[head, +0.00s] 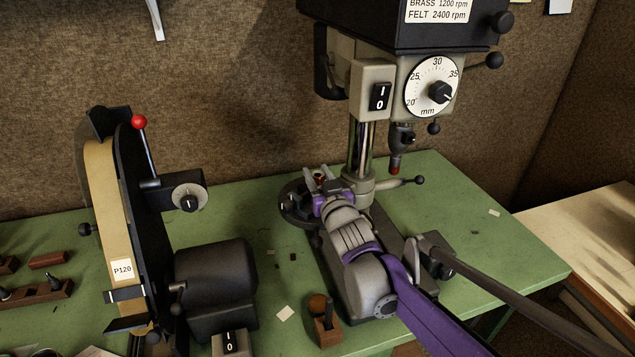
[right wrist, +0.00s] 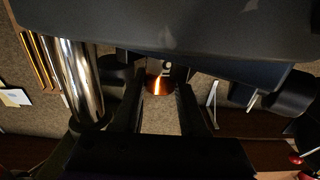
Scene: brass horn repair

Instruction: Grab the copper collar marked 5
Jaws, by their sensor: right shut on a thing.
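The copper collar (head: 319,177) shows as a small orange-copper piece between the fingers of my right gripper (head: 320,180). My left gripper is not in view.
The drill press head (head: 405,25) and its chuck (head: 402,137) hang above and right of my gripper. Its shiny column (right wrist: 75,80) is close on the left in the wrist view. A belt sander (head: 120,210) stands left. A small wooden block (head: 325,322) sits in front.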

